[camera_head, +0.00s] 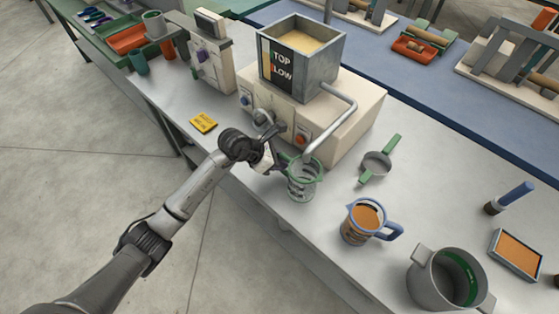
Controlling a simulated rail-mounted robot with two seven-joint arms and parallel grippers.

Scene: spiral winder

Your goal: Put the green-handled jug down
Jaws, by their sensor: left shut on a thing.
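The green-handled jug (303,184) is a clear vessel with a green rim, upright in front of the machine (352,118), just below the end of its bent pipe (333,128). My left gripper (279,158) comes in from the left and is shut on the jug at its handle side. The fingers hide most of the handle. I cannot tell whether the jug's base touches the grey bench top (268,203) or is slightly above it. My right gripper is out of view.
A blue-handled jug (362,222) with orange contents, a green-handled strainer (377,164) and a grey pot (446,278) stand to the right. A yellow card (203,122) lies left of the machine. Bare bench lies in front of the green-handled jug.

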